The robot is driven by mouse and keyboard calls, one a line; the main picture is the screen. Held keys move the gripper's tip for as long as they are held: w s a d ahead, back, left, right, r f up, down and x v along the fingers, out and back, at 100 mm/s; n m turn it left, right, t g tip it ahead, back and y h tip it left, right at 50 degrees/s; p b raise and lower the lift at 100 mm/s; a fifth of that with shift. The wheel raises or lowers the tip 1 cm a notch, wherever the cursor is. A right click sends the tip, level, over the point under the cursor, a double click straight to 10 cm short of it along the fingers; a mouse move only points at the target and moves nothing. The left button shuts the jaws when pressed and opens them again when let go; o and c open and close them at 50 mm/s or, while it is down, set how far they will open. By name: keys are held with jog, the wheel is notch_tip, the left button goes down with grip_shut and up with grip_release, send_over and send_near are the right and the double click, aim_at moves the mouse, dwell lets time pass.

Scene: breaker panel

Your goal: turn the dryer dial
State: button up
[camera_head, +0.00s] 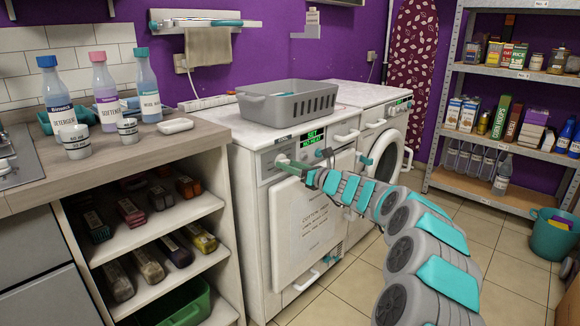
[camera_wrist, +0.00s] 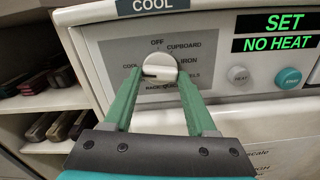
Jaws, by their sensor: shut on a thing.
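The dryer dial (camera_wrist: 159,68) is a round white knob on a grey panel in the wrist view. Labels around it include OFF, CUPBOARD, IRON and COOL; the lower ones are partly hidden by my fingers. My gripper (camera_wrist: 157,80) has its green fingertips on both sides of the knob and is shut on it. I cannot tell clearly which label the knob points to. The dryer display (camera_wrist: 273,33) reads SET and NO HEAT in green. In the head view, my gripper (camera_head: 283,163) reaches the front panel of the near white dryer (camera_head: 285,215), and hides the dial.
HEAT (camera_wrist: 238,75) and START (camera_wrist: 288,78) buttons sit right of the dial. A grey basket (camera_head: 290,101) stands on the dryer. A counter with bottles (camera_head: 103,90) and shelves is at left. A second machine (camera_head: 388,130) and a shelf rack (camera_head: 510,75) are at right.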

jog(key=o, duration=1.4)
jog(key=shift+d, duration=0.1)
jog(key=shift+b+v, duration=0.55)
jog(key=shift+v, duration=3.3)
